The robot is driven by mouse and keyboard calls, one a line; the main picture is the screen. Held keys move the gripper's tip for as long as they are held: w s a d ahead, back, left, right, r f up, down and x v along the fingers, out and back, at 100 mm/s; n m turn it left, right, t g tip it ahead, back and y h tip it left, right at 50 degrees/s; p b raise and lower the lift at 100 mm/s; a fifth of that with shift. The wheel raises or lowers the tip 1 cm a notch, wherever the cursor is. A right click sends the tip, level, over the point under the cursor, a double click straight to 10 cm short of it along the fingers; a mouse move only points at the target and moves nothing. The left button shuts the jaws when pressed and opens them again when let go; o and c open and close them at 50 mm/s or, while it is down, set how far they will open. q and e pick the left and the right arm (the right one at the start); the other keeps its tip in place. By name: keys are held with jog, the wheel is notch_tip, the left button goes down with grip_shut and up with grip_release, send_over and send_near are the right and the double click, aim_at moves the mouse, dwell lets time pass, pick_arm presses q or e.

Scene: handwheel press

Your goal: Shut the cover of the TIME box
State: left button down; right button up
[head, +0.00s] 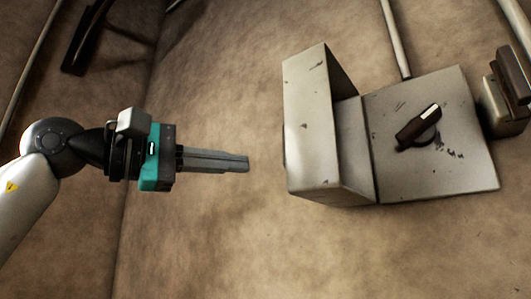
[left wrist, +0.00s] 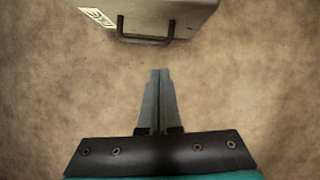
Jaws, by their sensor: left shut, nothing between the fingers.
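The TIME box (head: 470,165) is a worn pale grey box on the wall at the right of the head view, with a dark rotary knob (head: 418,128) on its exposed front. Its cover (head: 308,125) stands open at the box's left side, jutting out from it. The left wrist view shows the cover (left wrist: 180,10) at the top, with a TIME label (left wrist: 97,17) and a dark bar handle (left wrist: 146,40). My left gripper (head: 247,163) is shut and empty, left of the cover and apart from it. In the left wrist view its fingertips (left wrist: 159,72) point toward the handle. My right gripper is not in view.
A thin pipe (head: 396,40) runs up from the box. Another small box with a dark part (head: 512,85) sits close at its right. A dark bar (head: 85,38) is on the wall at upper left. The wall below the box is clear.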

pick_arm(q)
jog(key=a+r+t+y, duration=0.2)
jog(key=a, duration=0.1)
jog(key=w+d+p, duration=0.2)
jog(key=d+p, duration=0.1)
jog(key=d, duration=0.5)
jog(key=shift+d+y, duration=0.3)
jog(key=shift+d, duration=0.1)
jog(key=shift+r, duration=0.15)
jog(key=shift+s+a, duration=0.2)
